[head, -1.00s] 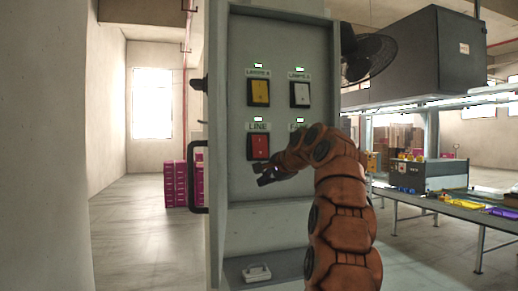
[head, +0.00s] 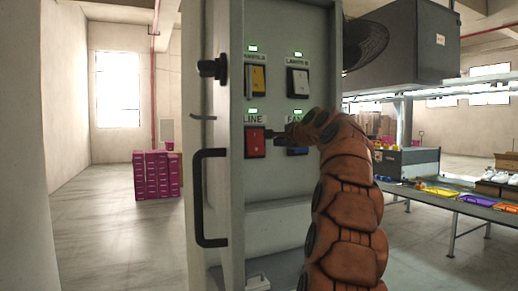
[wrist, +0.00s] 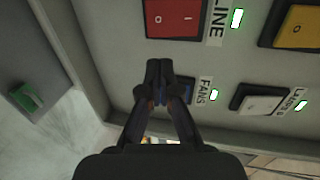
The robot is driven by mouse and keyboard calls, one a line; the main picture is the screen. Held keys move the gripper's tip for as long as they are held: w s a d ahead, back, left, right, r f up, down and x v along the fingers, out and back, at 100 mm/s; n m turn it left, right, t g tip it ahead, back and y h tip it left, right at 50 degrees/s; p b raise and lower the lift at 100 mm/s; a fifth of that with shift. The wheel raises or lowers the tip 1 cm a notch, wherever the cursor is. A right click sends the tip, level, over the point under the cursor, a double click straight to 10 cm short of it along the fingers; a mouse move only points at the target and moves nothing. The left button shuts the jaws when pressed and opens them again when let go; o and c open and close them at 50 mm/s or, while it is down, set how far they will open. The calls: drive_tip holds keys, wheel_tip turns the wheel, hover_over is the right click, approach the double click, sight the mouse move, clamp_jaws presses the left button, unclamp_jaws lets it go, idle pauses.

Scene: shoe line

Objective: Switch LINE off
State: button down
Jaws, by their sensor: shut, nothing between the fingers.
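The red LINE switch (head: 255,143) is at the lower left of the grey control panel, under a LINE label and a lit green lamp (head: 253,111). In the wrist view the red switch (wrist: 173,18) is at the top, marked 0 and I. My gripper (head: 268,133) is shut and empty, its tips near the right edge of the red switch in the head view. In the wrist view my gripper (wrist: 158,66) has its tips just below the red switch, partly hiding the blue FANS switch (wrist: 178,92). I cannot tell whether the tips touch the panel.
A yellow switch (head: 255,79) and a white switch (head: 298,84) sit above, each with a lit green lamp. A black door handle (head: 200,198) sticks out at the left. A conveyor (head: 460,201) with shoes and trays is at right.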

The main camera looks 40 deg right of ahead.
drive_tip(key=shift+w+d, duration=0.1)
drive_tip(key=p, duration=0.8)
approach(259, 149)
drive_tip(key=x, duration=0.5)
drive_tip(key=shift+w+d, duration=0.15)
drive_tip(key=shift+w, duration=0.15)
drive_tip(key=shift+x, duration=0.75)
drive_tip(key=shift+f, duration=0.1)
